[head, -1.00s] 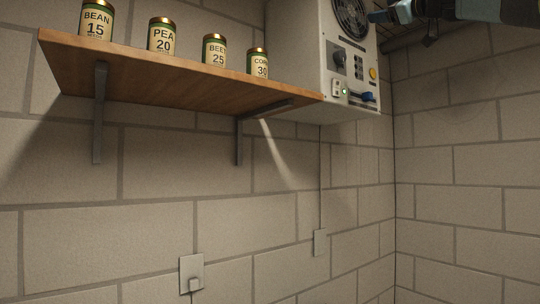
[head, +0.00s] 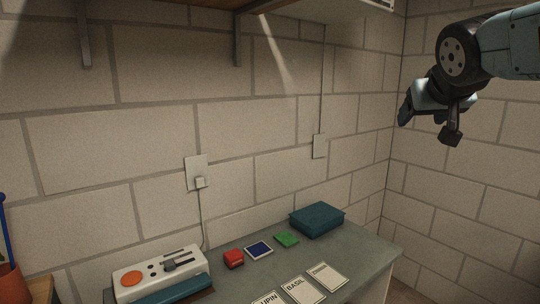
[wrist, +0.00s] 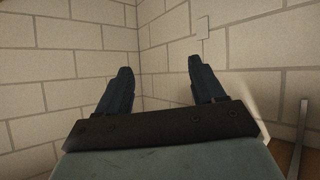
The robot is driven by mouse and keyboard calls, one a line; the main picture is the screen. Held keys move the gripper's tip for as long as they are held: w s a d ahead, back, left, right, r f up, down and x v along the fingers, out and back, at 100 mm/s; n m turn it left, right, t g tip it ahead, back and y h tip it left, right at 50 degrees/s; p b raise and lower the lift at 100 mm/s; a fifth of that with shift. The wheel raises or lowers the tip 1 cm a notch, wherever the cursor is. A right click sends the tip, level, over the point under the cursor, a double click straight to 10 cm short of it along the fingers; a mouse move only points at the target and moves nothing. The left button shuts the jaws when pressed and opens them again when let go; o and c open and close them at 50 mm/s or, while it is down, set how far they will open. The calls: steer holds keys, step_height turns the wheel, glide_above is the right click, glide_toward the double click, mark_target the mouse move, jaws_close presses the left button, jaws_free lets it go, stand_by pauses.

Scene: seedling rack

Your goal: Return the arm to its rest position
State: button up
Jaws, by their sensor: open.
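My gripper (head: 428,128) is at the upper right of the head view, on the end of my arm, in the air in front of the right-hand wall. In the wrist view my gripper (wrist: 158,85) shows two dark fingers spread wide with nothing between them.
A grey-green table (head: 340,258) stands below, with a teal box (head: 316,219), a red block (head: 233,259), a green piece (head: 287,240), a white device (head: 160,271) and several labelled cards. The shelf underside (head: 150,8) is at the top. The air between gripper and table looks clear.

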steer(key=s+a+f+g+y, duration=0.1)
steer(key=s+a+f+g, duration=0.1)
steer(key=s+f, duration=0.4)
steer(key=s+a+f+n+g+y, duration=0.1)
steer(key=s+a+f+g, duration=0.2)
steer(key=f, duration=0.8)
steer(key=s+a, duration=0.2)
steer(key=s, duration=0.1)
steer(key=shift+a+f+g+y, duration=0.15)
steer(key=shift+f+g+y, duration=0.15)
steer(key=shift+f+y, duration=0.1)
